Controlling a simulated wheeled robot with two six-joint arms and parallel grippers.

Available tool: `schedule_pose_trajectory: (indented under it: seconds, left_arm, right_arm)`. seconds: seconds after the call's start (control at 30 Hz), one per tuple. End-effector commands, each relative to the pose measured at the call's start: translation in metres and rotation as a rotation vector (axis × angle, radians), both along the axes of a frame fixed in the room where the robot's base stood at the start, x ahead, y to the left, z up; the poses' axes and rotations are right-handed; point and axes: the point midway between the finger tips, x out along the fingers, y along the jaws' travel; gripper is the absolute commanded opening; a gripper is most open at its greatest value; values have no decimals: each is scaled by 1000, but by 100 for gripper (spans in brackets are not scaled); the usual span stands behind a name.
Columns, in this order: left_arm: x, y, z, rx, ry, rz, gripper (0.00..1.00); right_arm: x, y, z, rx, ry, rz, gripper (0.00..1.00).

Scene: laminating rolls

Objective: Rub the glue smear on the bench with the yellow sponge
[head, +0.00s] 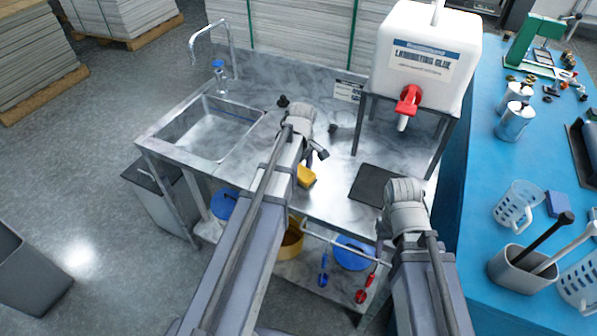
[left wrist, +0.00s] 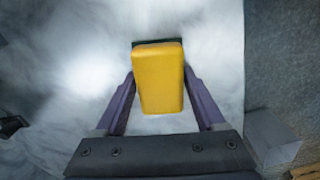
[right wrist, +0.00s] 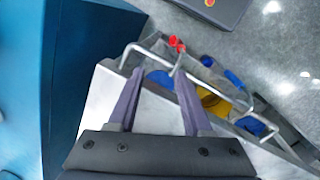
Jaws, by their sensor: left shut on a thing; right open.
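The yellow sponge (head: 306,176) has a dark layer on one face and is held at the steel bench (head: 345,160). In the left wrist view the sponge (left wrist: 158,82) sits between the two fingers of my left gripper (left wrist: 160,76), which is shut on it. Whether the sponge touches the bench top, I cannot tell. My right gripper (right wrist: 157,76) is open and empty by the bench's front edge, near a rail. I cannot pick out the glue smear; the bench top is streaky grey with bright glare.
A sink (head: 212,127) with a tap is at the bench's left. A white glue tank (head: 425,60) with a red tap stands on a frame at the back right. A dark mat (head: 375,186) lies before it. A blue table (head: 480,150) with jugs is on the right.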

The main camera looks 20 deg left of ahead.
Motion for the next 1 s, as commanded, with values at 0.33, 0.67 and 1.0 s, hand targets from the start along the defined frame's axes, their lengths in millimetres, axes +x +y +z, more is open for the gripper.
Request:
schedule_pose_trajectory:
  seconds: [0.33, 0.67, 1.0]
  left_arm:
    - [-24, 2, 2, 0, 2, 1, 19]
    - [-25, 6, 2, 1, 1, 1, 19]
    - [-22, 31, 0, 1, 1, 2, 19]
  right_arm:
    - [0, 0, 2, 0, 0, 0, 50]
    - [0, 0, 2, 0, 0, 0, 50]
    - [0, 0, 0, 0, 0, 0, 50]
